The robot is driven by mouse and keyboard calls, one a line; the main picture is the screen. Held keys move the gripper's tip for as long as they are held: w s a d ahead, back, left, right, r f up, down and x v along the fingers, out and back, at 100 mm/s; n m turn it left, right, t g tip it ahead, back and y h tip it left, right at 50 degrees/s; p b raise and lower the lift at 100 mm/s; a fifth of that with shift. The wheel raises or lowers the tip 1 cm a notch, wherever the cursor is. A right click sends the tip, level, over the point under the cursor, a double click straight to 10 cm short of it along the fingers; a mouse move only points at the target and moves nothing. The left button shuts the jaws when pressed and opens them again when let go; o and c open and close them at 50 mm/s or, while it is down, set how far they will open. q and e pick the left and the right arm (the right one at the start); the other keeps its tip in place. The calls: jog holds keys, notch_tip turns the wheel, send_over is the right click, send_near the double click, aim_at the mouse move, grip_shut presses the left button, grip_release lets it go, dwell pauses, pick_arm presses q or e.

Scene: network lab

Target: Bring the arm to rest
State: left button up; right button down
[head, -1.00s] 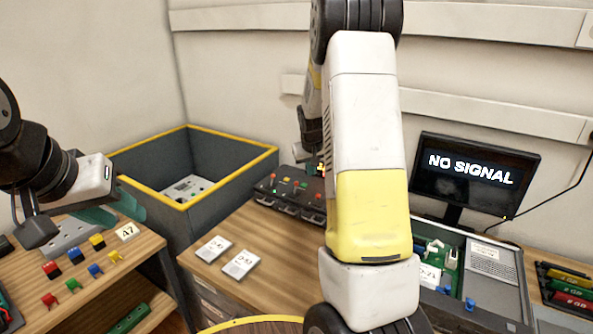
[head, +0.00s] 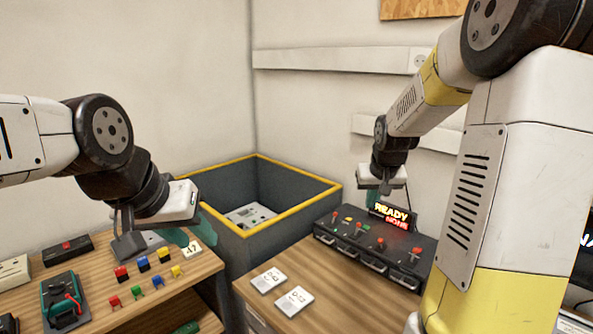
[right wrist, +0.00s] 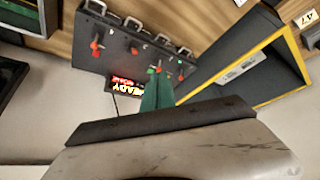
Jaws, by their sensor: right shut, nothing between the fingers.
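My right arm reaches in from the right in the head view. Its gripper (head: 384,188) hangs above the back of a dark switch box (head: 372,250). In the right wrist view the green fingers (right wrist: 158,88) are together and empty, in front of the box's levers. A small sign (head: 392,213) on the box shows READY and a second word in red. My left gripper (head: 194,233) is above the left bench, beside the 47 tag, with its two green fingers apart and nothing visible between them.
A grey bin (head: 292,221) with a yellow rim stands between the benches and holds a pale panel (head: 250,215). Two white cards (head: 294,301) lie on the right bench. Coloured plugs (head: 143,264) and a green-and-black device (head: 62,300) lie on the left bench.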

jog(key=s+a+r+y, duration=0.1)
jog(key=s+a+r, duration=0.1)
jog(key=s, duration=0.6)
jog(key=s+a+r+n, duration=0.1)
jog(key=s+a+r, duration=0.2)
jog(key=s+a, duration=0.2)
jog(key=s+a+r+y, duration=0.1)
jog(key=s+a+r, duration=0.2)
jog(key=s, duration=0.9)
jog(key=shift+a+t+y, duration=0.3)
